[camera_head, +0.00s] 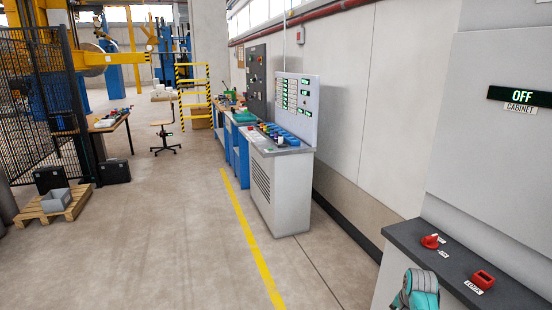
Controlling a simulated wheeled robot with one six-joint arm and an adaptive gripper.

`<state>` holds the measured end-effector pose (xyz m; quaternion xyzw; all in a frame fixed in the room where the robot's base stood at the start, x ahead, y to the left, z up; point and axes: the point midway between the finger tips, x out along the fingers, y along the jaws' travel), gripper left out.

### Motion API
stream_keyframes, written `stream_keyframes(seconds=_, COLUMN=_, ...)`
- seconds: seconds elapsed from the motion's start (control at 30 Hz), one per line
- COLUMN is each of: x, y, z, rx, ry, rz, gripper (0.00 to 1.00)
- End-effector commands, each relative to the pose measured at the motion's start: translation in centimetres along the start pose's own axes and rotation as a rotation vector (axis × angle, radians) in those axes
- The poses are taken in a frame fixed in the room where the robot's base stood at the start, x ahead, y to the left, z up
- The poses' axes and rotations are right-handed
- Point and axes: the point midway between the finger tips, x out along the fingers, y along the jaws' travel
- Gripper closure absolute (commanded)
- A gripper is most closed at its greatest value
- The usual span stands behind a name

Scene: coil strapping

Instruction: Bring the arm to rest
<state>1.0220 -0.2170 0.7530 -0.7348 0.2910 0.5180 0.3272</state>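Part of my arm, grey with teal caps, shows at the bottom right edge in the head view, in front of the grey cabinet (500,130). My gripper is not in view, so its fingers and anything in them are hidden. The cabinet's display (519,97) reads OFF in green above a CABINET label. On its dark ledge (408,237) are a red rotary knob (430,241) and a red square piece (482,279) by a LOCK label. My arm appears close to the ledge; I cannot tell whether it touches.
A control console (281,185) with coloured controls stands along the wall, with blue benches (236,155) behind it. A yellow floor line (250,240) runs past it. At left are a black mesh fence (35,110), a pallet (50,207) with a grey bin, and a table (108,122). The middle floor is clear.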

Motion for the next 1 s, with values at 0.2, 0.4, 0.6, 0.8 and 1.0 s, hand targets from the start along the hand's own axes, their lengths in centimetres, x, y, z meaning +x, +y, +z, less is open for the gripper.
stream_keyframes(seconds=0.2, x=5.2, y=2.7, z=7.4, rx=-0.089, ry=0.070, rz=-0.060, gripper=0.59)
stream_keyframes(seconds=0.4, x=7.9, y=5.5, z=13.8, rx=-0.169, ry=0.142, rz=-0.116, gripper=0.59)
stream_keyframes(seconds=0.6, x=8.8, y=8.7, z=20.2, rx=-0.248, ry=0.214, rz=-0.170, gripper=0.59)
stream_keyframes(seconds=0.8, x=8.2, y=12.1, z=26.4, rx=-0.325, ry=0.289, rz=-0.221, gripper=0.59)
stream_keyframes(seconds=1.0, x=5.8, y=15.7, z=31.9, rx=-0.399, ry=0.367, rz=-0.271, gripper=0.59)
